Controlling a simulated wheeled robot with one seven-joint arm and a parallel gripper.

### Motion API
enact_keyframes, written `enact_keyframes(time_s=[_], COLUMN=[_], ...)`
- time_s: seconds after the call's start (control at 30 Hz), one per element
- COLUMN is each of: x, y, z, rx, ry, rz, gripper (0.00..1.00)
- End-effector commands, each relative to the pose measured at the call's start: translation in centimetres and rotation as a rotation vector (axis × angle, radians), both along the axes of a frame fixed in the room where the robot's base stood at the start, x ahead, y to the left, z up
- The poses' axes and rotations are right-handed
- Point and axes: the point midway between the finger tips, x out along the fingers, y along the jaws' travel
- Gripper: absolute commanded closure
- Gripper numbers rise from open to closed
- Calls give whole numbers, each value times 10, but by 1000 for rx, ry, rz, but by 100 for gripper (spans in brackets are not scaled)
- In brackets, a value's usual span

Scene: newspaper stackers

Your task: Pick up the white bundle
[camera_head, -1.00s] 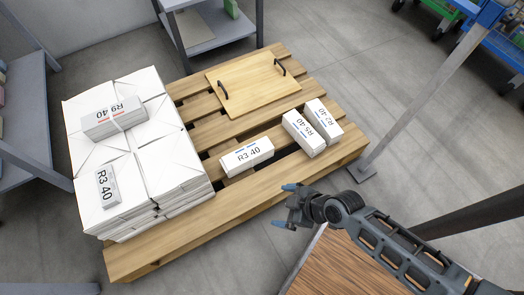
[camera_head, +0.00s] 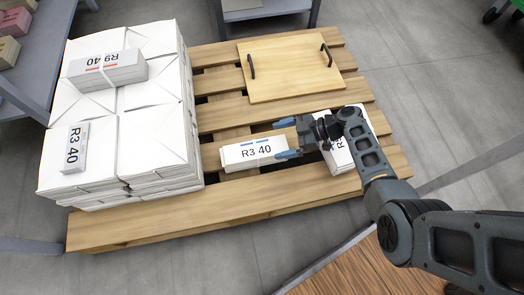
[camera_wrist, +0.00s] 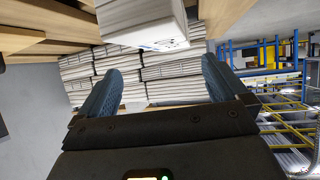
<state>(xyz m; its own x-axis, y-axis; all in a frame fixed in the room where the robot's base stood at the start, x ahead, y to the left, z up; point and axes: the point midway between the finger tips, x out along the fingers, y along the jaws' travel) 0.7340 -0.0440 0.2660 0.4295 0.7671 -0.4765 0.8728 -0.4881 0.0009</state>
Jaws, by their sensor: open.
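A white bundle marked R3 40 (camera_head: 240,153) lies on the wooden pallet (camera_head: 150,232), just left of my gripper (camera_head: 286,139). My gripper is open, with blue fingertips pointing left at the bundle's right end. The fingertips sit at or beside that end; whether they touch cannot be told. In the wrist view the bundle (camera_wrist: 145,22) shows at the top, above the gap between the open fingers (camera_wrist: 163,78). Another white bundle (camera_head: 338,160) lies to the right, partly hidden by my gripper and arm.
A tall stack of white paper packs (camera_head: 150,145) fills the pallet's left side. Bundles marked R9 40 (camera_head: 105,70) and R3 40 (camera_head: 74,148) lie on it. A wooden board with black handles (camera_head: 290,70) lies at the back. A grey shelf (camera_head: 45,50) stands left.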

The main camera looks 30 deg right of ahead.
Motion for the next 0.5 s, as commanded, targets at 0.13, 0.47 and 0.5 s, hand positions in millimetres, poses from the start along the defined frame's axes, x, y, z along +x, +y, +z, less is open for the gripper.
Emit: enact_keyframes(time_s=[0.13,0.47,0.5], x=[6,17,20], y=[13,46,49], z=[-9,-33,-35], rx=[-1,-2,-1], ry=[0,3,2], rz=[4,3,2], gripper=[0,0,0])
